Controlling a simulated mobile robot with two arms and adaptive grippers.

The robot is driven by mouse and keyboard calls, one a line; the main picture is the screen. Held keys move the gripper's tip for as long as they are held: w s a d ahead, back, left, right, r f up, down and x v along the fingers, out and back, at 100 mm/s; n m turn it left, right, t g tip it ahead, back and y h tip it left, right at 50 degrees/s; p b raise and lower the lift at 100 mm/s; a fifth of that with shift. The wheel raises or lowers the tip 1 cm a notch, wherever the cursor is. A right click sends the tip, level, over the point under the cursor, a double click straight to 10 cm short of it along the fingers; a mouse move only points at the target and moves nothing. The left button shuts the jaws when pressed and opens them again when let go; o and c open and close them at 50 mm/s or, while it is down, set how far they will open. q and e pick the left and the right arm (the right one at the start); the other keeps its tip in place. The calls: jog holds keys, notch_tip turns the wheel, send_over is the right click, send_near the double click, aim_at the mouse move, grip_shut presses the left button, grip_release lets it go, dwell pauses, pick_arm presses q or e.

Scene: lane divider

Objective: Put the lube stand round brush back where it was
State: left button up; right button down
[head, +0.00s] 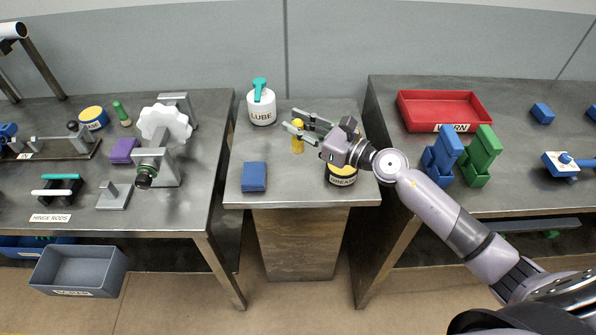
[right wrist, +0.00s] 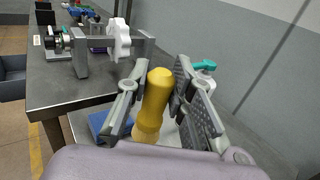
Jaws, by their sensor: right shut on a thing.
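The lube stand round brush (head: 297,143) has a yellow handle and is above the middle stand (head: 285,188). My right gripper (head: 301,128) reaches in from the right and is shut on it. In the right wrist view the yellow handle of the brush (right wrist: 155,98) stands up between both fingers of the right gripper (right wrist: 166,95). The brush's lower end is mostly hidden, and I cannot tell whether it touches the stand. My left gripper is not in view.
The white LUBE bottle (head: 262,107) stands at the stand's back left. A grease tin (head: 342,174) is under my right wrist. A blue block (head: 254,177) lies at front left.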

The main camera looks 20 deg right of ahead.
aim_at(303, 148)
notch_tip(303, 148, down, 6)
jog(key=shift+f+b, duration=0.25)
jog(key=shift+b, duration=0.55)
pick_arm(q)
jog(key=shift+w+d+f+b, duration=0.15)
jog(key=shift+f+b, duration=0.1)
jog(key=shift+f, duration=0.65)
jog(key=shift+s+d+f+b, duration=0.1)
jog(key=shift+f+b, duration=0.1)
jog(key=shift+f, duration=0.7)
pick_arm(e)
jog(key=shift+f, duration=2.7)
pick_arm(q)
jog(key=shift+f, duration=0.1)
pick_arm(e)
jog(key=shift+f, duration=0.1)
jog(key=c, duration=1.9)
grip_release()
jog(key=shift+f, duration=0.1)
jog(key=o, duration=0.4)
jog(key=shift+o, duration=0.4)
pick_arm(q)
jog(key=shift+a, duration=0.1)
